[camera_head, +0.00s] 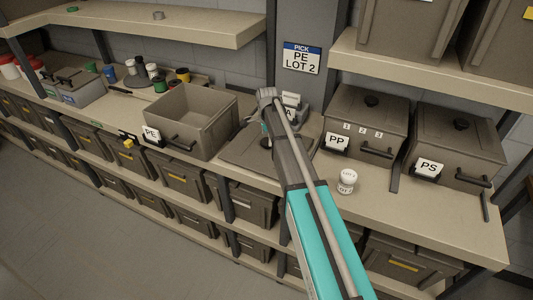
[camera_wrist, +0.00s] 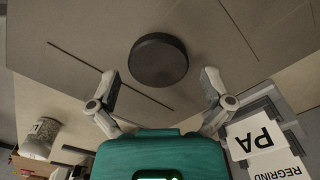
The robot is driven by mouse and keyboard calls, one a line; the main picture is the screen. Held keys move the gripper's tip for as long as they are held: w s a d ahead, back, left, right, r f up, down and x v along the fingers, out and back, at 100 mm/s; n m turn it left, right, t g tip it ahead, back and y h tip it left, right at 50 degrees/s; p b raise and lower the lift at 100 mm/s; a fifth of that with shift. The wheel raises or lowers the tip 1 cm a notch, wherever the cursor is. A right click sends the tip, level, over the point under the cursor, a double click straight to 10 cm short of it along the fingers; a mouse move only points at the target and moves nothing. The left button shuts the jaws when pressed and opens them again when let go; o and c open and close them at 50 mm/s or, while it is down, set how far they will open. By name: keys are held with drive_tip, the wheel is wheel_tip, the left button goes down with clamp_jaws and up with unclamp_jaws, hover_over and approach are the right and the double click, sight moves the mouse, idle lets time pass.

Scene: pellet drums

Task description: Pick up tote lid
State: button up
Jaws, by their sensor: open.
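The tote lid (camera_head: 240,152) is a flat grey-brown panel lying on the bench beside the open PE tote (camera_head: 190,120). It fills much of the wrist view (camera_wrist: 85,70), with its round black knob (camera_wrist: 158,60) near the top middle. My gripper (camera_wrist: 160,80) is open above the lid, its two fingers apart on either side of the knob in the picture. I cannot tell how high above the knob they are. Nothing is between the fingers but the view of the knob. In the head view my arm hides the right part of the lid.
A PA-labelled device (camera_head: 290,108) stands close right of the lid; its signs show in the wrist view (camera_wrist: 253,137). A small white jar (camera_head: 347,180) stands on the bench. Closed PP (camera_head: 362,125) and PS (camera_head: 455,145) totes stand right. An upper shelf (camera_head: 430,70) overhangs them.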

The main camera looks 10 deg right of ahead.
drive_tip(key=shift+f+b, duration=0.7)
drive_tip(key=shift+f, duration=0.3)
drive_tip(key=c, duration=1.2)
drive_tip(key=shift+o, duration=0.2)
drive_tip(key=shift+r, duration=0.2)
wheel_tip(320, 180, up, 10)
drive_tip(key=p, duration=1)
drive_tip(key=shift+f, duration=0.2)
drive_tip(key=shift+r, duration=0.15)
wheel_tip(320, 180, up, 15)
drive_tip(key=p, duration=1.5)
hover_over(267, 141)
drive_tip(key=shift+a, duration=0.15)
